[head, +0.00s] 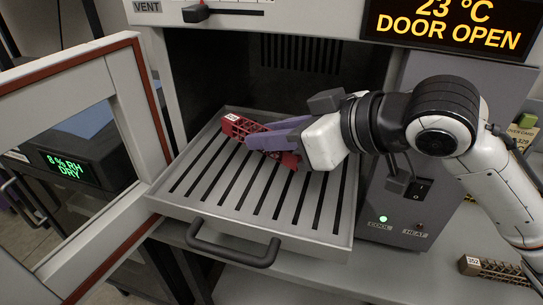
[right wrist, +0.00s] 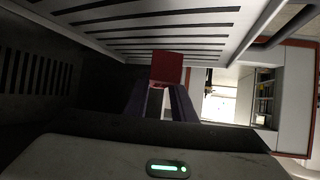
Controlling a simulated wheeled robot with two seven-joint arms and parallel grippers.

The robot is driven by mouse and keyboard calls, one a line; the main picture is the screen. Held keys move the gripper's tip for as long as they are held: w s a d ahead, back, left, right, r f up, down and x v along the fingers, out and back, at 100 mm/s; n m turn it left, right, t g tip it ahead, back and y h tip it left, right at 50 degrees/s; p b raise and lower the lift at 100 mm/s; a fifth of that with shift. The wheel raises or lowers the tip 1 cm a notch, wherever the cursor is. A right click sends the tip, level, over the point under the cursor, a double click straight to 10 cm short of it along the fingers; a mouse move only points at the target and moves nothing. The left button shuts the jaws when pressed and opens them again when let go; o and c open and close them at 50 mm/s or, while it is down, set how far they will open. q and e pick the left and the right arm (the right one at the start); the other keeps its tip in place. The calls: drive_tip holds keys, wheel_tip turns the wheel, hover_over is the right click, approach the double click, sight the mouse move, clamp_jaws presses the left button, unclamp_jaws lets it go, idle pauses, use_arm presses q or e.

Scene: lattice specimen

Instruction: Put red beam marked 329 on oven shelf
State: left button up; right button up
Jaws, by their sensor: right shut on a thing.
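The red lattice beam (head: 240,127) lies over the slotted oven shelf (head: 192,198), with a small white label on its left end; I cannot read the label. My right gripper (head: 275,137), with purple fingers, is shut on the beam near its middle. In the right wrist view the beam's red end (right wrist: 167,66) shows between the fingers (right wrist: 160,98), close to the shelf slots (right wrist: 150,38). I cannot tell whether the beam touches the shelf. My left gripper is not in view.
The oven door (head: 145,90) stands open at the left. The shelf is pulled out, with a dark handle (head: 235,250) in front. The display (head: 455,22) reads 23 °C, DOOR OPEN. The shelf's front is bare.

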sight(273, 176)
drive_tip(key=shift+w+f, duration=0.1)
drive_tip(key=shift+f, duration=2.55)
drive_tip(key=shift+f, duration=0.1)
drive_tip(key=o, duration=1.1)
drive_tip(key=shift+f, duration=0.1)
drive_tip(key=shift+c, duration=0.2)
drive_tip(key=shift+d+r, duration=0.2)
drive_tip(key=shift+r, duration=0.1)
drive_tip(key=v, duration=0.7)
